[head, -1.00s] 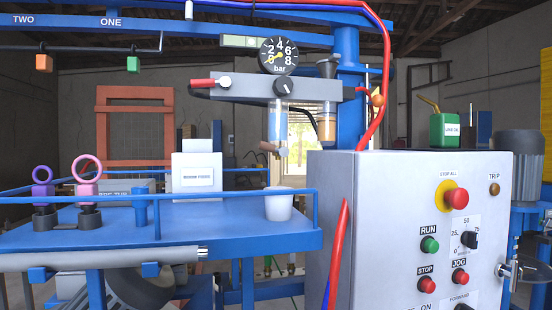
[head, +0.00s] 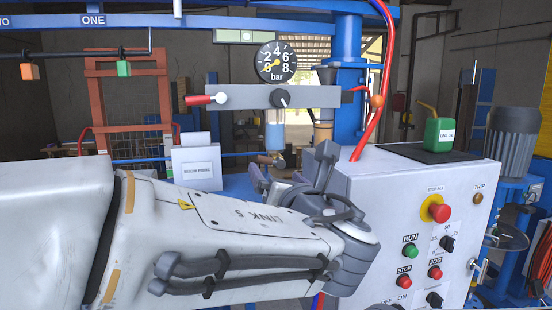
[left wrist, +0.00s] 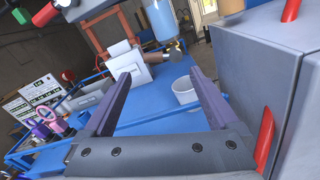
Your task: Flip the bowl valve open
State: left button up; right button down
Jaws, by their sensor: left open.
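A clear bowl with blue in it (head: 275,133) hangs under the grey air unit (head: 255,97). A small grey-brown fitting (head: 272,158), which looks like the bowl valve, sits at its lower end. In the left wrist view the bowl (left wrist: 163,20) and this fitting (left wrist: 174,51) lie just beyond my fingertips, at top centre. My left gripper (head: 262,178) is open and empty, just below the fitting in the head view. Its two purple-grey fingers (left wrist: 168,76) are spread apart, with no contact visible. My right gripper is not in view.
A white cup (left wrist: 186,91) stands on the blue table (left wrist: 155,118) beyond the right finger. The control cabinet (head: 375,205) with its buttons stands close on the right. A red hose (head: 386,65) runs down to it. A red lever (head: 203,99) sticks out left of the air unit.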

aim_at(268, 164)
pick_arm(q)
jog(key=p+x, duration=0.2)
jog(key=x, duration=0.4)
jog(key=shift+w+a+r, duration=0.1)
jog(key=shift+a, duration=0.05)
jog(key=shift+p+x, duration=0.4)
jog(key=shift+x, duration=0.4)
jog(key=c, duration=1.4)
jog(key=n+b, duration=0.1)
jog(key=b, duration=0.2)
jog(key=f+n+b, duration=0.1)
jog(key=n+b, duration=0.1)
jog(key=b, duration=0.2)
jog(key=shift+f+n, duration=0.15)
jog(key=shift+n, duration=0.15)
jog(key=o, duration=1.4)
